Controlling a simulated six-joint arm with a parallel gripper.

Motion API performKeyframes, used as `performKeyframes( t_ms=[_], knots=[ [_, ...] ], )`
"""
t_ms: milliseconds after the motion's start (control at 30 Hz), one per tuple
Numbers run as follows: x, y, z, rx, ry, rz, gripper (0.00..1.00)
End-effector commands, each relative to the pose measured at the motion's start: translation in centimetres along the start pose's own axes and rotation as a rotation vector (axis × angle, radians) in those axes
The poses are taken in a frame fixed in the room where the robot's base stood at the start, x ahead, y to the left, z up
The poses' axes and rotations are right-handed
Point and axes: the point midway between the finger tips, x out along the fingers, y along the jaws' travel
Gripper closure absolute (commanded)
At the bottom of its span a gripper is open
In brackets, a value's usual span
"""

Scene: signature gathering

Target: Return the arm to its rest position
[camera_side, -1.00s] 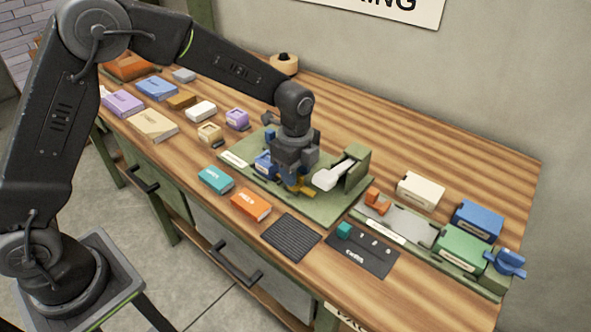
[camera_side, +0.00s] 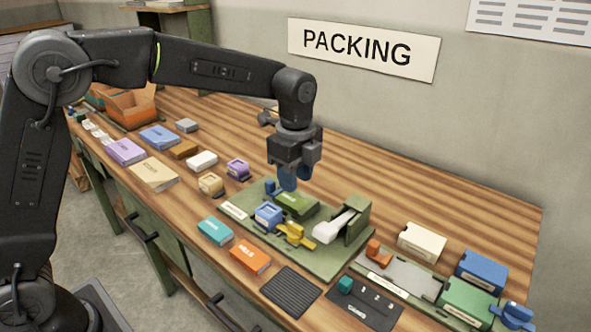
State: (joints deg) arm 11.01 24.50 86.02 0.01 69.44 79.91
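My gripper (camera_side: 288,180) hangs from my arm, pointing down, above the back left part of a green board (camera_side: 318,262). Its blue fingertips are clear of the things below. I see nothing held between them, but the angle does not show how far apart they are. Under it, a green block (camera_side: 296,205) lies on the board. A blue block (camera_side: 267,215), a yellow piece (camera_side: 295,235) and a white-handled press (camera_side: 340,226) are also on the board.
Coloured boxes such as a teal box (camera_side: 214,231) and an orange box (camera_side: 250,257) line the front edge. A tray (camera_side: 405,279) with blocks stands at the right. An orange bin (camera_side: 130,107) is at the far left. The wooden table (camera_side: 400,190) behind the board is clear.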

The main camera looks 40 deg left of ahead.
Motion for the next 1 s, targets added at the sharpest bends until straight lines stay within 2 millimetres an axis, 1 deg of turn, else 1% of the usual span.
performKeyframes(
  t_ms=[33, 133, 467, 567, 667, 767, 800, 867, 900, 967, 1000],
  knots=[
    [-0.5, 0.0, 0.0, 0.000, 0.000, -0.002, 0.62],
    [-1.1, 0.0, 0.0, 0.000, 0.000, -0.001, 0.62],
    [-1.3, 0.0, 0.0, -0.001, 0.000, 0.000, 0.62],
    [-1.8, 0.5, 0.3, -0.030, 0.002, -0.010, 0.62],
    [-3.2, 1.9, 1.1, -0.128, 0.010, -0.044, 0.62],
    [-5.2, 4.5, 2.4, -0.296, 0.028, -0.096, 0.62],
    [-6.0, 5.8, 3.0, -0.377, 0.039, -0.119, 0.62],
    [-6.9, 7.9, 3.9, -0.499, 0.058, -0.153, 0.62],
    [-7.4, 9.2, 4.4, -0.580, 0.073, -0.177, 0.62],
    [-7.9, 11.3, 5.2, -0.703, 0.098, -0.209, 0.62],
    [-8.1, 12.7, 5.6, -0.782, 0.117, -0.230, 0.62]
  ],
)
